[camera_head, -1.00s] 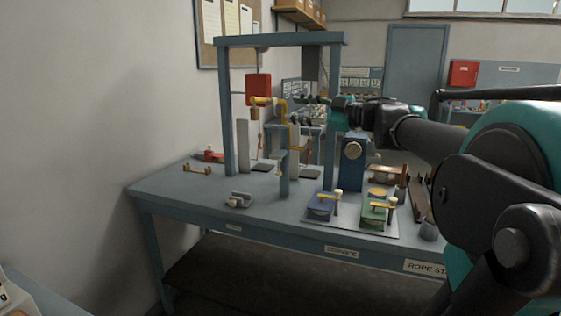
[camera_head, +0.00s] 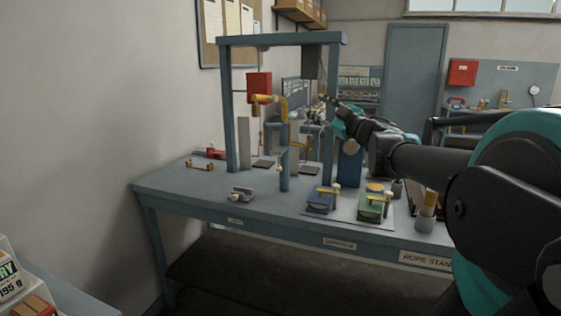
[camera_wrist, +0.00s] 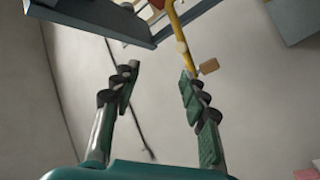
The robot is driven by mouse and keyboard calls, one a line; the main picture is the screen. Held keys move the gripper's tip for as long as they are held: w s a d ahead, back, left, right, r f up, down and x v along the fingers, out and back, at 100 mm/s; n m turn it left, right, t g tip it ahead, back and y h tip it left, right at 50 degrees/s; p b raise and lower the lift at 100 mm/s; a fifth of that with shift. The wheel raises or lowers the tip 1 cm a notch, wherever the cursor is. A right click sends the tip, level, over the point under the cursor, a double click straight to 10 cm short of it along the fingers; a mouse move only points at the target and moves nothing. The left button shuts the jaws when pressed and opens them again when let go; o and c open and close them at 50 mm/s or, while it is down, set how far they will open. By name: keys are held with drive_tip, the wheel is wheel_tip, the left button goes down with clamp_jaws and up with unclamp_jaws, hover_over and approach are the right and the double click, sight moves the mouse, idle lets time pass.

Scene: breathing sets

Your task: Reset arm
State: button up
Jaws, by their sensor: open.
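My gripper (camera_head: 322,108) is raised above the back right part of the workbench, near the right post of the blue-grey frame. Its dark and teal fingers point away to the upper left. In the wrist view my gripper (camera_wrist: 158,72) has its two fingers spread apart, with nothing between them.
The workbench (camera_head: 215,203) carries the frame (camera_head: 230,105), a yellow hooked pipe (camera_head: 283,105), a blue block (camera_head: 322,200), a green block (camera_head: 371,207) and a grey clamp (camera_head: 242,193). A wall stands at the left. Boxed goods (camera_head: 12,280) are at the lower left.

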drive_tip(key=d+f+m+h, duration=1.2)
drive_tip(key=d+f+h, duration=0.1)
drive_tip(key=f, duration=0.2)
drive_tip(key=s+d+f+m+g+h, duration=0.25)
drive_tip(key=s+f, duration=0.25)
drive_tip(key=f, duration=0.6)
drive_tip(key=s+a+f+g+y, duration=0.2)
drive_tip(key=s+a+f+g, duration=0.2)
drive_tip(key=s+f, duration=0.6)
drive_tip(key=s+a+f+g+y, duration=0.2)
drive_tip(key=s+a+f+g, duration=0.2)
drive_tip(key=s+f, duration=0.7)
drive_tip(key=shift+f+g, duration=0.65)
drive_tip(key=shift+g, duration=0.6)
